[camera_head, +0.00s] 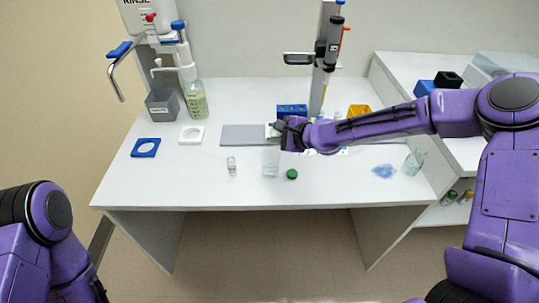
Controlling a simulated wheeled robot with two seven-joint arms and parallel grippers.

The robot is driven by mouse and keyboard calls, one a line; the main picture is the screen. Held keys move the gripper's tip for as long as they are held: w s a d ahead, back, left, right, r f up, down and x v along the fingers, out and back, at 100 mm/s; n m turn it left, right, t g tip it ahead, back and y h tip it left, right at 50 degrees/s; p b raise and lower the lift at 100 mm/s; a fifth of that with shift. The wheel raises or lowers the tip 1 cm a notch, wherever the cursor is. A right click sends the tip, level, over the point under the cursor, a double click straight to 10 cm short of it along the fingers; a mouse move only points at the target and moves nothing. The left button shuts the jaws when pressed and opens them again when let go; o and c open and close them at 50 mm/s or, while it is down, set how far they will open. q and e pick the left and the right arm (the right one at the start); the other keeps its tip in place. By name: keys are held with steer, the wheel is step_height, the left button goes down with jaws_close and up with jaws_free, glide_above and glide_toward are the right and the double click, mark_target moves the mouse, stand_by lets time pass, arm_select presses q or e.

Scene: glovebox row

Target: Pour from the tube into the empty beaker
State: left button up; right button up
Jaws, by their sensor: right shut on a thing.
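My right gripper (280,132) reaches in from the right over the middle of the table. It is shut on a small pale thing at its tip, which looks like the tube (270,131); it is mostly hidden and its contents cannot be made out. A clear beaker (270,162) stands on the table just below the gripper in the picture, apart from it, and looks empty. A small clear vial (231,166) stands to its left. A green cap (292,174) lies to its right. My left arm shows at the lower left, but its gripper is out of view.
A grey plate (244,135) lies behind the beaker. A blue rack (292,111), a yellow bin (360,110) and a tall stand (325,60) are at the back. A green bottle (195,100) and grey bin (162,105) stand left. A clear flask (414,161) stands right. The front left is clear.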

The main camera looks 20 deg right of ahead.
steer(key=shift+d+r, duration=0.1)
steer(key=shift+r, duration=0.05)
stand_by(0.7)
steer(key=shift+d+f+n+t+h+b, duration=0.1)
steer(key=shift+f+n+t+h+b, duration=0.4)
steer(key=shift+n+b, duration=0.2)
stand_by(1.8)
steer(key=shift+w+r+n+t+h+b, duration=0.1)
steer(key=shift+r+n+t+h+b, duration=0.2)
steer(key=shift+r+n+h+b, duration=0.2)
stand_by(2.1)
steer(key=shift+f+n+t+b, duration=0.3)
steer(key=shift+n+b, duration=0.1)
steer(key=shift+b, duration=0.1)
stand_by(1.5)
